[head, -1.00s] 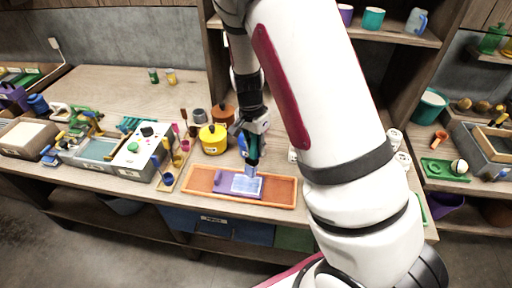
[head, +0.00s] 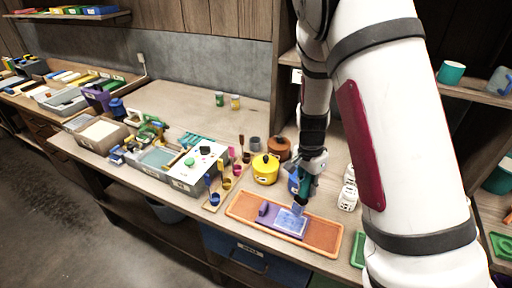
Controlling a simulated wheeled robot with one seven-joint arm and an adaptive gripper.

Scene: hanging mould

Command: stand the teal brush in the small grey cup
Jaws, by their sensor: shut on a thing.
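My gripper (head: 308,171) is above the orange tray, shut on the teal brush (head: 304,186). The brush points down, with its pale blue bristle end (head: 297,209) low over a light blue slab (head: 291,222); I cannot tell whether they touch. The small grey cup (head: 255,144) stands on the bench behind the yellow pot, to the left of my gripper and farther back. Its inside is too small to make out.
A yellow pot (head: 265,170) and a brown pot (head: 279,148) stand near the cup. A rack of small coloured cups (head: 214,200) is left. White sockets (head: 348,194) stand right.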

